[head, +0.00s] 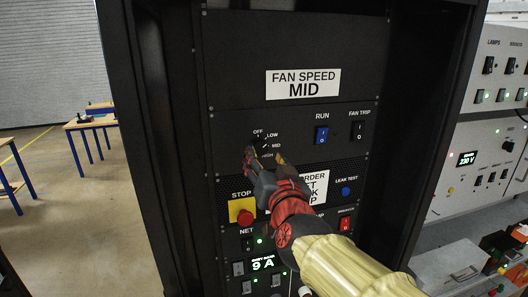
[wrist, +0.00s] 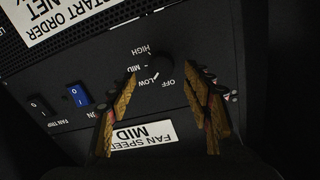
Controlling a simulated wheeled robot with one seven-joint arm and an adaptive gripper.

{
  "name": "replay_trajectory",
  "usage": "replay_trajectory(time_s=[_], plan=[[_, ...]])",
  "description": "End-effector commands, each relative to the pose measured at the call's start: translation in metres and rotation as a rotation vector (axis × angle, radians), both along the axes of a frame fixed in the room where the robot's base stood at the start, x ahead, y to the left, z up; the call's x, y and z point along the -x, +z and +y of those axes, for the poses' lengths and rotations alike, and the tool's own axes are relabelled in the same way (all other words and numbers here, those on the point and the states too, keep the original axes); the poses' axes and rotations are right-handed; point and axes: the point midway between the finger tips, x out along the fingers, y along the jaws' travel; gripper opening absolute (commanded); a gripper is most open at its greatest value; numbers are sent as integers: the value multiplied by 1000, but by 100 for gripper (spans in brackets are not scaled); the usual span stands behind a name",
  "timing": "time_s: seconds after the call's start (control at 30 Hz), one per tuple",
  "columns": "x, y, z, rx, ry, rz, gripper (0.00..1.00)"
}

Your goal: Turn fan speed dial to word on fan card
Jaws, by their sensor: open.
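The fan card (head: 303,84) is a white label reading FAN SPEED MID; it also shows upside down in the wrist view (wrist: 145,135). The fan speed dial (wrist: 160,64) is a dark round knob with OFF, LOW, MID and HIGH printed around it. In the head view the dial (head: 261,142) is partly hidden by my gripper. My gripper (wrist: 163,76) is open, with its two fingers reaching toward the dial, one to each side in the wrist view. I cannot tell whether they touch it. The dial's pointer is too small and dark to read surely.
A blue RUN switch (head: 321,135) and a black FAN TRIP switch (head: 358,130) sit right of the dial. A red STOP button (head: 243,216) on yellow is below. A START ORDER card (head: 318,187) is partly hidden by my arm. Dark rack sides flank the panel.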

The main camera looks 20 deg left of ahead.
Motion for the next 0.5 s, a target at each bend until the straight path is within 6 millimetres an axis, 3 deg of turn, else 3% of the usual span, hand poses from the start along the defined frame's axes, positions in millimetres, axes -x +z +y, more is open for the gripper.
replay_trajectory(time_s=[0.2,0.5], plan=[[-27,-1,14,0,1,2,50],[-36,-1,19,1,2,1,50]])
